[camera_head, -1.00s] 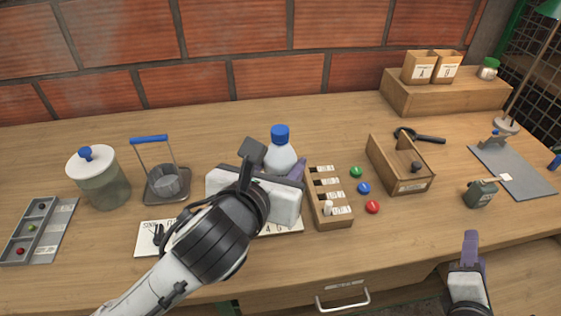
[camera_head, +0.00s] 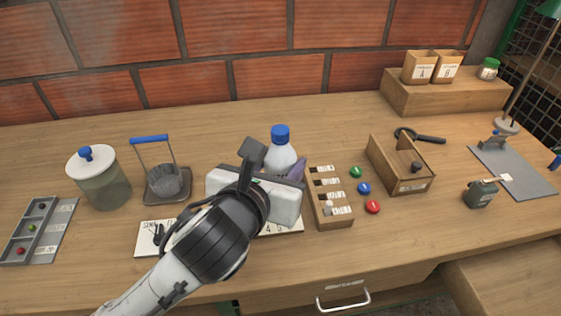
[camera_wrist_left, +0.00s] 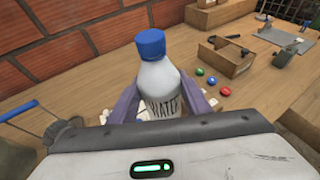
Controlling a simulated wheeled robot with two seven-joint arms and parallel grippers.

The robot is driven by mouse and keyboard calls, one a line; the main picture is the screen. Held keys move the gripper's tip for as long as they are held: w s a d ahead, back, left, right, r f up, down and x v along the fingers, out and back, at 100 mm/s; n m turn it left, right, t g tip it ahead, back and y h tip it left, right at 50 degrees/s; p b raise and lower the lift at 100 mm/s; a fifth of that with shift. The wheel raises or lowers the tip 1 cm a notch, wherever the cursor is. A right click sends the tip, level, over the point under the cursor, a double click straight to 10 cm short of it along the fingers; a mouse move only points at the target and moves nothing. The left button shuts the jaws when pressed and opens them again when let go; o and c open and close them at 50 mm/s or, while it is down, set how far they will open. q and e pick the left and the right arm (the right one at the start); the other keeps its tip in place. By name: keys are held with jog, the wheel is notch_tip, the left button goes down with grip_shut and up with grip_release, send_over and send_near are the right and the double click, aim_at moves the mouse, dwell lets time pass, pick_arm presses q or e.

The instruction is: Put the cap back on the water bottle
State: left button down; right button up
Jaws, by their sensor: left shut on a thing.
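The white water bottle (camera_head: 280,160) stands upright near the middle of the bench, with a dark "WATER" label in the left wrist view (camera_wrist_left: 163,95). The blue cap (camera_head: 280,134) sits on top of it; it also shows in the left wrist view (camera_wrist_left: 150,43). I cannot tell how tightly it is seated. My left gripper (camera_wrist_left: 160,100) is shut on the bottle's body, a purple finger on each side. In the head view my left wrist hides the bottle's lower part. My right gripper is out of view.
A small wooden rack (camera_head: 328,198) stands just right of the bottle, with green, blue (camera_head: 364,188) and red buttons beyond it. A lidded jar (camera_head: 97,178) and a wire-handled holder (camera_head: 165,183) stand left. A drawer handle (camera_head: 342,299) is at the front.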

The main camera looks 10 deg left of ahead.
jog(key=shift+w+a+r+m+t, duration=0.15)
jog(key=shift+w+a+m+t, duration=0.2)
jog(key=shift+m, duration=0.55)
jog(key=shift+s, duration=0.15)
pick_arm(q)
jog(key=s+a+f+n+y, duration=0.1)
jog(key=s+a+n+y, duration=0.3)
jog(key=a, duration=0.3)
jog(key=s+a+n+g+y, duration=0.1)
jog(key=s+a+n+y, duration=0.3)
jog(key=a, duration=0.4)
jog(key=shift+s+f+y, duration=0.4)
jog(key=shift+s+y, duration=0.2)
jog(key=shift+s, duration=0.2)
